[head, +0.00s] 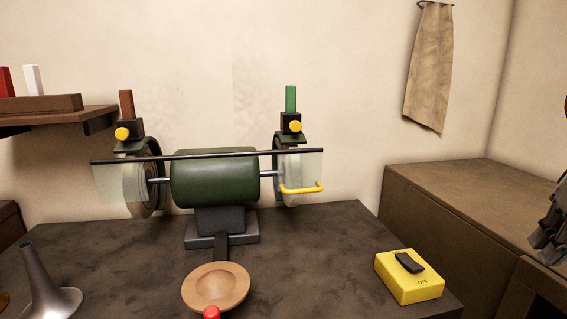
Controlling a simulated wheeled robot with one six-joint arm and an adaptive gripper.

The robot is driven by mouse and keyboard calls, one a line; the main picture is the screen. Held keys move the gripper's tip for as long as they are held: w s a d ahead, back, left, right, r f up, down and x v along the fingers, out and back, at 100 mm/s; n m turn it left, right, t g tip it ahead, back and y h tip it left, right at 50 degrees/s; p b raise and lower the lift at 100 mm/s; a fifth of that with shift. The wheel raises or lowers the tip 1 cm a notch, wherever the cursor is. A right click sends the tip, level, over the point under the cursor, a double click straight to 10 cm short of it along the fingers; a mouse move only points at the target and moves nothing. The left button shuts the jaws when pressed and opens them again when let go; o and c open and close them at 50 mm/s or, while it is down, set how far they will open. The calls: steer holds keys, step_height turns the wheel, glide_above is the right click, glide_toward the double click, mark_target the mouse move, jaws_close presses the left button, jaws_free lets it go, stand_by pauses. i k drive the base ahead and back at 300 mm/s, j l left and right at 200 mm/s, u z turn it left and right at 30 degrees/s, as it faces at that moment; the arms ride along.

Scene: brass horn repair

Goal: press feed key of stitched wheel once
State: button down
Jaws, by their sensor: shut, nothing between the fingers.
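A green buffing motor (214,178) stands on the dark bench with a wheel at each end. The left wheel (147,190) shows ring-like lines on its face; the right wheel (290,170) is pale behind a clear shield. I cannot surely tell which is stitched. Above each wheel is a black feeder box with a round yellow key: the left key (122,134) is under a brown bar (126,104), the right key (295,126) under a green bar (291,98). My gripper (545,240) is partly cut off at the right edge, shut and empty, far from both keys.
A yellow switch box (409,277) sits at the bench's front right. A wooden dish (216,287) and red knob (211,313) are front centre, a grey metal cone (46,285) front left. A dark bar and yellow handle (302,189) front the wheels. A shelf (60,118) is at left.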

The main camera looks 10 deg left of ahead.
mark_target(122, 133)
steer(key=u, duration=1.5)
